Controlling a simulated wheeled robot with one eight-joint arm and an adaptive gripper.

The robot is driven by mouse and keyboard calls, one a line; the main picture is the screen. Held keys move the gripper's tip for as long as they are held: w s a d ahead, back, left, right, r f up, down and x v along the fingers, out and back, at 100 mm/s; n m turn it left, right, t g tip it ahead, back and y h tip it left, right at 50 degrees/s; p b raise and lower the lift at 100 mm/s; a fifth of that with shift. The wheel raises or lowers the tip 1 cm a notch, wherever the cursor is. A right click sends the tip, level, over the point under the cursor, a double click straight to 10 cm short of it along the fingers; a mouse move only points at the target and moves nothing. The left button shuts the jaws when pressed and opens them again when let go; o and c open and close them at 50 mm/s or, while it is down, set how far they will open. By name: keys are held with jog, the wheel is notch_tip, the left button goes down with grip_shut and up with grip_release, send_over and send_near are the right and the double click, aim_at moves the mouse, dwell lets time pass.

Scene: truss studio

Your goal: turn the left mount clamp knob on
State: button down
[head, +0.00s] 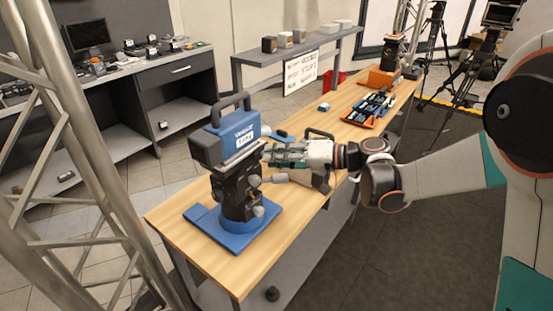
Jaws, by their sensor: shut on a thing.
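A blue instrument (228,140) with a dark carry handle sits on a black mount (232,190), which stands on a blue base plate (262,225) at the near end of the wooden bench. Light grey knobs stick out of the mount; one (258,211) shows low on its front and another (254,180) higher up, near my fingers. My gripper (267,158) reaches in from the right, at the upper right side of the mount. It is shut on a mount clamp knob that its fingers largely hide. I cannot tell which way that knob is turned.
The wooden bench (185,220) runs away to the back right. A tool tray (370,108) and an orange-based instrument (382,76) stand further along it. A metal truss (85,140) rises close on the left. Tripods stand at the back right.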

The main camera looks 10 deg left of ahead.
jog(key=shift+w+f+m+g+y+b, duration=0.15)
jog(key=shift+m+g+y+b, duration=0.25)
jog(key=shift+m, duration=0.8)
jog(key=c, duration=1.4)
grip_release()
jog(key=d+r, duration=0.1)
jog(key=d, duration=1.1)
jog(key=shift+r, duration=0.2)
jog(key=shift+s, duration=0.2)
